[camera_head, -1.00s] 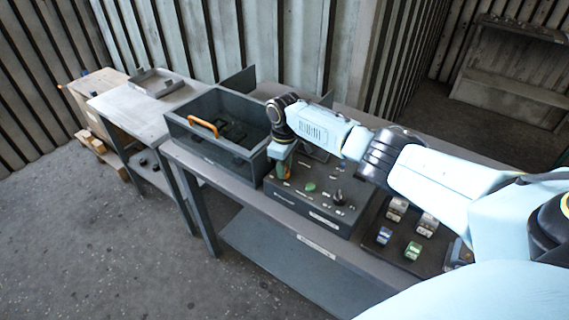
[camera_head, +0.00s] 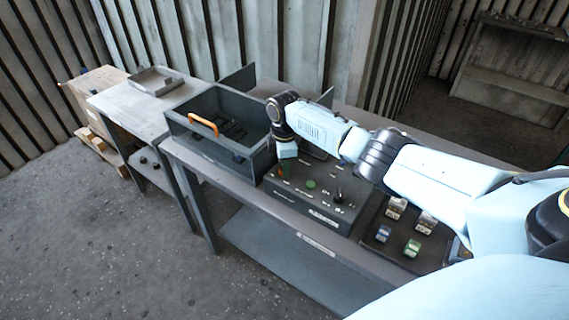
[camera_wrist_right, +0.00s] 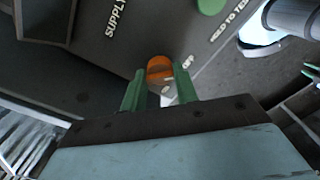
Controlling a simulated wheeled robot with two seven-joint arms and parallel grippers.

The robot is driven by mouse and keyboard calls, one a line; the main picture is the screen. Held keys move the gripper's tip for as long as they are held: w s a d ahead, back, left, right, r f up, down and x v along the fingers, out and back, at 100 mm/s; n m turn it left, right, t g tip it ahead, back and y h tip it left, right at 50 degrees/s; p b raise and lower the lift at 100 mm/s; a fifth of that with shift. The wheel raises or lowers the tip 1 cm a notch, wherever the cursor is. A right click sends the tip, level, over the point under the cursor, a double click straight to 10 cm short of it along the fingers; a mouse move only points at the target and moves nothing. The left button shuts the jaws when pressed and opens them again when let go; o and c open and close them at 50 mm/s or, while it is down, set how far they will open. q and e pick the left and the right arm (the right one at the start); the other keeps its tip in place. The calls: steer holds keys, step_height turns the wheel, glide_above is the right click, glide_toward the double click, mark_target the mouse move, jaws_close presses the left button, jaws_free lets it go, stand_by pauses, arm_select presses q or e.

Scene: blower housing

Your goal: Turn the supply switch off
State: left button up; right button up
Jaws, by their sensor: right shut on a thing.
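The supply switch is an orange knob (camera_wrist_right: 160,66) on the dark control panel (camera_head: 335,205). In the right wrist view it sits between the two green fingertips of my right gripper (camera_wrist_right: 161,80). The gripper is shut on it. The word SUPPLY is printed on the panel to its left, and a partly hidden OFF label is to its right. In the head view my right gripper (camera_head: 284,164) reaches down to the panel's far left corner, with the orange knob small and partly hidden there.
A green button (camera_head: 311,184) and a dark upright knob (camera_head: 338,196) stand on the panel. Small green, blue and grey blocks (camera_head: 413,248) lie on a dark tray to the right.

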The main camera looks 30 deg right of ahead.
stand_by(0.4)
steer(key=o, duration=1)
steer(key=shift+r, duration=0.15)
step_height(320, 180, up, 13)
steer(key=shift+r, duration=0.1)
